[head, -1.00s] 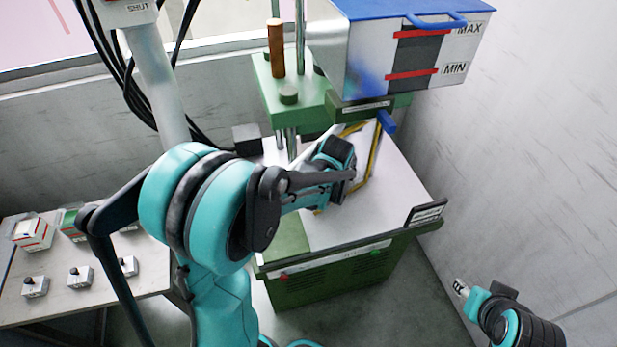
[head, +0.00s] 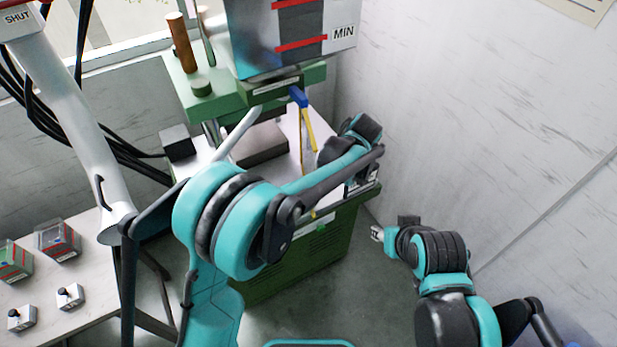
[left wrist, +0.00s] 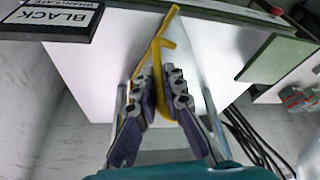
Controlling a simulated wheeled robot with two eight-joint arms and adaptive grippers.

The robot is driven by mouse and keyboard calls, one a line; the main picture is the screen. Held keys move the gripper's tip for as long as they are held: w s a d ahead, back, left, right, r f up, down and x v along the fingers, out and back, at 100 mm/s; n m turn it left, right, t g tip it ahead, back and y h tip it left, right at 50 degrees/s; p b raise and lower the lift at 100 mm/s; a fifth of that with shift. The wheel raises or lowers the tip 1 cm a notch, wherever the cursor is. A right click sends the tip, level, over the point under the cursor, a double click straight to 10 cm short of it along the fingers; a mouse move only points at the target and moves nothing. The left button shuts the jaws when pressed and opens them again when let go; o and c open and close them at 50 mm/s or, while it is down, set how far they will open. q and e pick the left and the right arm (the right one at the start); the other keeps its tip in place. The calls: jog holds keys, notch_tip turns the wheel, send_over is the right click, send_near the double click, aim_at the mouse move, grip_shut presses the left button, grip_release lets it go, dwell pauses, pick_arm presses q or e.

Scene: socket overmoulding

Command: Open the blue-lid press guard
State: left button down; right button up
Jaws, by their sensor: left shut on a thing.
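The press (head: 290,225) is a green machine with a white bed. Its grey hopper (head: 250,40) hangs above; the lid is outside the picture. The yellow-edged guard (head: 309,130) shows below a blue nozzle, seen nearly edge-on at the bed's right side, partly hidden by my left arm. My left gripper (head: 350,140) is at the guard's right; its fingertips are hidden there. In the left wrist view, my left gripper (left wrist: 161,80) is closed around a yellow bar of the guard (left wrist: 160,45). My right gripper (head: 378,233) hangs away from the press, low on the right.
A side table (head: 90,300) at left holds clear boxes and small grey parts. A dark block (head: 262,143) sits on the bed. A wall (head: 480,120) closes the right side. Cables hang at left.

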pick_arm(q)
jog(key=shift+w+d, duration=0.3)
jog(key=shift+d, duration=0.35)
jog(key=shift+w+d, duration=0.25)
jog(key=shift+d, duration=0.35)
jog(key=c, duration=2)
grip_release()
jog(key=shift+o, duration=0.6)
jog(key=shift+w+a, duration=0.1)
jog(key=v, duration=1.2)
jog(key=shift+a, duration=0.1)
